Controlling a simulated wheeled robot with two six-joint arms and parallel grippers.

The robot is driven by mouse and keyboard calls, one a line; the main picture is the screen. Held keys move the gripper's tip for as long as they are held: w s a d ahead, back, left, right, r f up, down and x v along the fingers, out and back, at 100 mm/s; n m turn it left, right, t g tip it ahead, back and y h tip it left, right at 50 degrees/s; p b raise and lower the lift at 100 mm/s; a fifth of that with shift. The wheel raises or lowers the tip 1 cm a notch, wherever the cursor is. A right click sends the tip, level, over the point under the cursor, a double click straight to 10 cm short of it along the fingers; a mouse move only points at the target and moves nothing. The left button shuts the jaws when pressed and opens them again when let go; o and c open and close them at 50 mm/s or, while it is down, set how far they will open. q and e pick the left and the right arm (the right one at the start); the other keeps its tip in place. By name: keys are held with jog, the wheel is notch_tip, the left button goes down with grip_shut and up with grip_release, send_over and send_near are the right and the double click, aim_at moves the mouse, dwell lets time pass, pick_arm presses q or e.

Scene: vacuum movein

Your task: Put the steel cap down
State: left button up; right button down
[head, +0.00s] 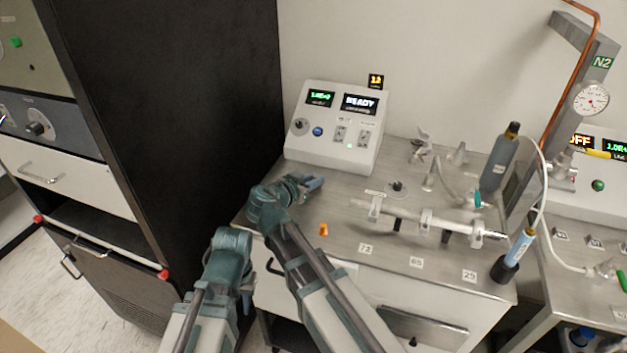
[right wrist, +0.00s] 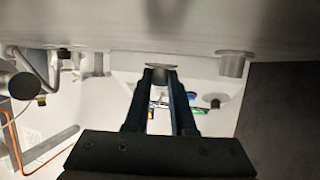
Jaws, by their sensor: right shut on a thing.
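My right gripper (head: 314,184) is low over the back left part of the steel bench (head: 340,262), in front of the white console. In the right wrist view, which is upside down, its fingers (right wrist: 160,82) are shut on the steel cap (right wrist: 160,67), a small grey piece with a wider flange facing the bench top. The cap is close to the bench surface; I cannot tell if it touches. The cap is hidden in the head view. My left gripper (head: 247,303) hangs beside the bench's left front edge; its fingers are too unclear to judge.
A grey cylinder (right wrist: 232,65) stands near the held cap. The console (head: 335,125) is behind. A small orange piece (head: 324,229) lies on the bench. A black cabinet (head: 190,130) stands left.

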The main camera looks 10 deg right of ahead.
jog(key=shift+s+f, duration=0.2)
jog(key=c, duration=0.9)
grip_release()
jog(key=shift+o, duration=0.7)
jog(key=shift+s+f, duration=0.1)
